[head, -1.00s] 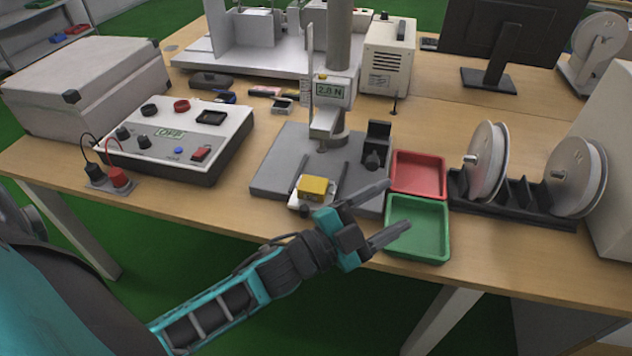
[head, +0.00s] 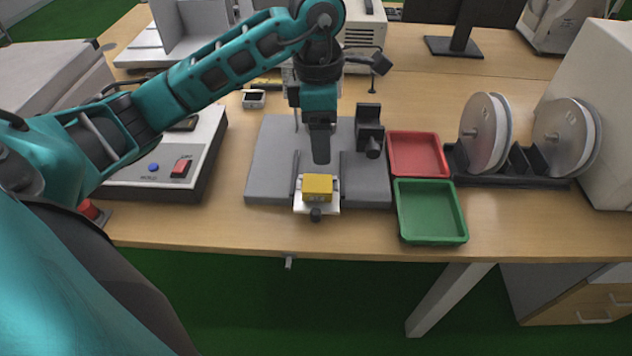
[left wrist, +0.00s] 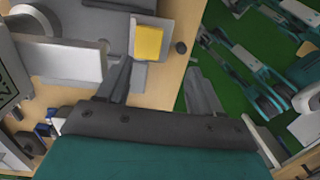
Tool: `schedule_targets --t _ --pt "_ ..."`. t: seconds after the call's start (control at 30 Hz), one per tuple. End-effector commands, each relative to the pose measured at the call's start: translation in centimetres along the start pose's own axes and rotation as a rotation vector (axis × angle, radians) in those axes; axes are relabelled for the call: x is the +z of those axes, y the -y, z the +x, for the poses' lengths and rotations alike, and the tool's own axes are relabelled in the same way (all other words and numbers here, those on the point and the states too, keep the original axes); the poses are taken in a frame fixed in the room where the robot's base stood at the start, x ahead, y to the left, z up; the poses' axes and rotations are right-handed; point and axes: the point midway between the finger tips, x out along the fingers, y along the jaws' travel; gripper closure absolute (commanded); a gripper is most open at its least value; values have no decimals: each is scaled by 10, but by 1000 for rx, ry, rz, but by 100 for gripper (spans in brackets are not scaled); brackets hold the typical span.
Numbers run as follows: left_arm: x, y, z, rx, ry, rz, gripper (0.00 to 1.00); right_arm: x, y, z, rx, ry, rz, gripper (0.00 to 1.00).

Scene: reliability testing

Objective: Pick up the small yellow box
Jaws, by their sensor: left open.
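The small yellow box (head: 318,187) sits on a small white holder (head: 300,206) with a black knob, at the front of the test stand's grey base plate (head: 268,165). My left gripper (head: 320,150) points down just behind and above the box in the head view, apart from it. It is open and empty; one finger hides the other there. In the left wrist view, the box (left wrist: 148,42) shows beyond the two spread fingers of the gripper (left wrist: 160,78), not between them. My right gripper is not in view.
A red tray (head: 418,136) and a green tray (head: 463,226) stand right of the base plate. Spools (head: 484,130) on a black rack are further right. A control box (head: 205,165) is at left. A black clamp (head: 369,120) stands behind the box. The table front is clear.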

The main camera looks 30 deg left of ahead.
Motion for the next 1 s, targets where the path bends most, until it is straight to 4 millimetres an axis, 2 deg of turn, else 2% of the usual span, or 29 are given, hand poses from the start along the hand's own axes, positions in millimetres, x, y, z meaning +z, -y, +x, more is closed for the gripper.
schedule_targets --t 0.07,0.13,0.4,0.73,1.0 --pt "-9 -8 -5 34 -42 -11 34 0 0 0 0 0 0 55" --pt "-12 -10 -1 44 -58 -15 34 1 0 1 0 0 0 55" --pt "-15 -11 48 40 -58 -15 34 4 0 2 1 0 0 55" --pt "-15 -14 78 40 -54 -14 34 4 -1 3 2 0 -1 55" --pt "-16 -18 116 40 -54 -14 34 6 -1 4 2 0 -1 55"
